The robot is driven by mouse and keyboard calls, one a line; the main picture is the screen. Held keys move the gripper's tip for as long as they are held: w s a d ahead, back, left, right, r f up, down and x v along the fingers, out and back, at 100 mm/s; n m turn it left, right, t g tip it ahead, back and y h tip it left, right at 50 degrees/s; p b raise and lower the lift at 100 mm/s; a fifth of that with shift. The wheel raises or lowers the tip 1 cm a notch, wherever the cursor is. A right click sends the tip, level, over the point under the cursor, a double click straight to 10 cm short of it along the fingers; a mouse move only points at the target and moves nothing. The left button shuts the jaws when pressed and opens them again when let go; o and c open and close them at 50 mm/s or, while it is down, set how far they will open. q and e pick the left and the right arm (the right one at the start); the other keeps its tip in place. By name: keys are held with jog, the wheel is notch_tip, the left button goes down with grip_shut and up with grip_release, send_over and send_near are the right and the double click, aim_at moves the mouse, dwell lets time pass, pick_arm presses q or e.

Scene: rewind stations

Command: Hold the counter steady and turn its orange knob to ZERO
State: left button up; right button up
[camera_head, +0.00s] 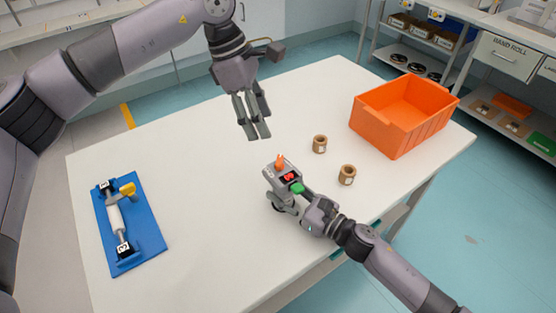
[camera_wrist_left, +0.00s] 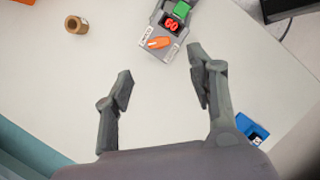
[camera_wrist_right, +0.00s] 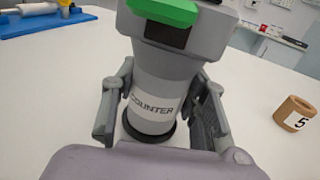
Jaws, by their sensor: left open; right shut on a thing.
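The grey counter (camera_head: 271,176) stands upright near the table's front edge, with a red-lit display, a green part and an orange knob (camera_head: 280,162) on top. In the left wrist view the knob (camera_wrist_left: 158,43) lies slanted between small labels I cannot read surely; the display (camera_wrist_left: 171,25) looks like "60" or "GO". My right gripper (camera_wrist_right: 160,112) is shut on the counter's round body (camera_wrist_right: 150,100), below its head. My left gripper (camera_head: 256,130) is open and empty, above and behind the counter, apart from the knob; its fingers (camera_wrist_left: 160,75) point toward it.
Two brown rolls (camera_head: 320,144) (camera_head: 347,175) stand right of the counter. An orange bin (camera_head: 392,131) is at the table's right end. A blue board (camera_head: 145,237) with a roller and yellow handle lies at left. The table between is clear.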

aim_at(279, 159)
jog(key=shift+a, duration=0.1)
pick_arm(q)
jog(key=shift+h, duration=0.4)
jog(key=x, duration=0.7)
jog(key=a+x, duration=0.1)
jog(key=x, duration=0.3)
jog(key=shift+w+d+f, duration=0.1)
jog(key=shift+f, duration=0.2)
jog(key=shift+c, duration=0.2)
jog(key=c, duration=1.1)
